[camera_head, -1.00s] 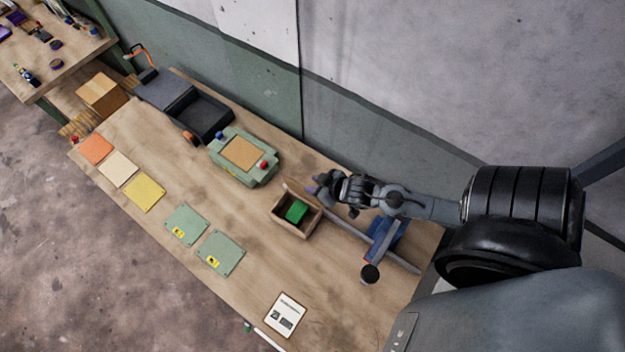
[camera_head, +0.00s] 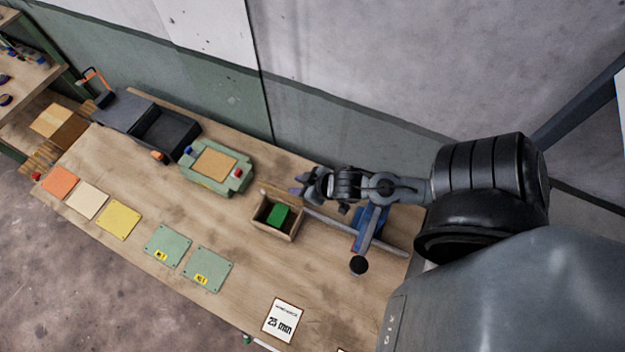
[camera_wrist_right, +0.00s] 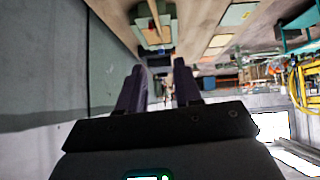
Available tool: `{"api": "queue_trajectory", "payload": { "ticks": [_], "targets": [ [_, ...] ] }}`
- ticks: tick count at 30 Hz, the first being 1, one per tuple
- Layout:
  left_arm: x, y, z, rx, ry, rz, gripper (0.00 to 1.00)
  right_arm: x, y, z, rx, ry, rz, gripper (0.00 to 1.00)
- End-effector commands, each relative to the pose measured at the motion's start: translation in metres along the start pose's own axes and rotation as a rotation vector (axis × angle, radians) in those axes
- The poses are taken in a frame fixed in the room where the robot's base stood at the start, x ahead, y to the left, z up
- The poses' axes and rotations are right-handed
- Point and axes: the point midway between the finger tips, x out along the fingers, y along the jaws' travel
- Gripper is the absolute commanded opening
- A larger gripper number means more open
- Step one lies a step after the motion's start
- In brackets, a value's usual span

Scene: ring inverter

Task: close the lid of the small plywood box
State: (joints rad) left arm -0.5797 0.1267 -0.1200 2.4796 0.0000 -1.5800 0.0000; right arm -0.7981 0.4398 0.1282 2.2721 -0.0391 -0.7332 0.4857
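The small plywood box (camera_head: 264,222) stands on the workbench in the head view, with a green block (camera_head: 279,214) inside. Its top is open. The lid (camera_head: 284,199) appears raised along the box's back edge, seen nearly edge-on, so its exact angle is hard to tell. My right gripper (camera_head: 297,185) is just behind and above the box, at the lid side, pointing left. The right wrist view shows its two purple-grey fingers (camera_wrist_right: 158,88) apart with nothing between them. I cannot tell whether it touches the lid. My left gripper is out of view.
A blue device with a metal rail (camera_head: 370,227) lies right of the box, below my right arm. A black knob (camera_head: 358,265) stands in front. A green fixture (camera_head: 217,167) is left of the box. Green plates (camera_head: 208,269) and a 25 mm card (camera_head: 283,320) lie toward the front.

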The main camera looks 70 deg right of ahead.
Motion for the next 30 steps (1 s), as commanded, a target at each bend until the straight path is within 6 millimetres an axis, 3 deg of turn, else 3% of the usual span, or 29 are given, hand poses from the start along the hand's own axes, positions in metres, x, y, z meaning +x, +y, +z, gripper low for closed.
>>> {"api": "queue_trajectory", "payload": {
  "ticks": [6, 12, 26, 30],
  "targets": [
    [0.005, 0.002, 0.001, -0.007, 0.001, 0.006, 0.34, -0.037, 0.000, 0.002, 0.001, -0.002, 0.000, 0.34],
    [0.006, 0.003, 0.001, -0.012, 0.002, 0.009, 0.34, -0.061, -0.001, 0.002, 0.000, -0.002, -0.001, 0.34],
    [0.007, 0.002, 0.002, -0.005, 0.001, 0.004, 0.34, -0.072, 0.000, 0.000, 0.000, 0.000, -0.001, 0.34],
    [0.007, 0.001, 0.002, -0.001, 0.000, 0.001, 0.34, -0.072, 0.000, 0.000, -0.010, 0.000, -0.001, 0.17]
  ]
}}
